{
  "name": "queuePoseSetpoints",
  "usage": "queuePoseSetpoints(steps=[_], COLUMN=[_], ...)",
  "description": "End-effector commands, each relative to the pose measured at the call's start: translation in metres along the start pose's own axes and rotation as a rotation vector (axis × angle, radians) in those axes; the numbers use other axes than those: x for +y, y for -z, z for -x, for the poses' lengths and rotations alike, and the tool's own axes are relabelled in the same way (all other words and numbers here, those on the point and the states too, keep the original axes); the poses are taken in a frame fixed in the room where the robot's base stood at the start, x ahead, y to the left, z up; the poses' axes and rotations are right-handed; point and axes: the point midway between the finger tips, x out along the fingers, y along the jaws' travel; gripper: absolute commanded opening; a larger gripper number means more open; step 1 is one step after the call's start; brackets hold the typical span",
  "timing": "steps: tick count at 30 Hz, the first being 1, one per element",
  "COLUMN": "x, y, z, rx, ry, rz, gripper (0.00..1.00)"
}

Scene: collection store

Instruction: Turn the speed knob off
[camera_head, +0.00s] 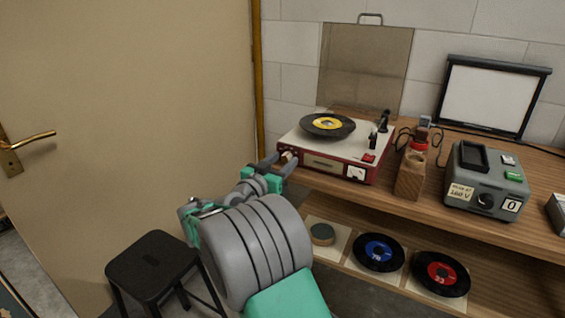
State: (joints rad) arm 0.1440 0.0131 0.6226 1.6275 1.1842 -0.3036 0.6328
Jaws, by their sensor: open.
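A red and cream record player (335,148) sits at the left end of the wooden shelf, with a black record (327,125) on its platter. A small pale brown knob (289,156) shows at the left of its front face; I take it for the speed knob. Its setting is too small to read. My gripper (280,163) is open, with its fingers at this knob, one on each side as seen from here. I cannot tell whether they touch it. My arm hides part of the area below.
A grey device (486,180) with a dark dial stands at the right of the shelf, beside a wooden block (410,175) holding a red-topped item. A black stool (152,263) stands at lower left, before a beige door (130,120). Records lie on the lower shelf.

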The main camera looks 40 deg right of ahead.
Motion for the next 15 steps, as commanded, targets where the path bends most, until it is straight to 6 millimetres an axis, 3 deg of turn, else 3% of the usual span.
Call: queuePoseSetpoints(steps=[15], x=[0.0001], y=[-0.0001], z=[0.0003], rx=[0.000], ry=[0.000], rz=[0.000], gripper=[0.05])
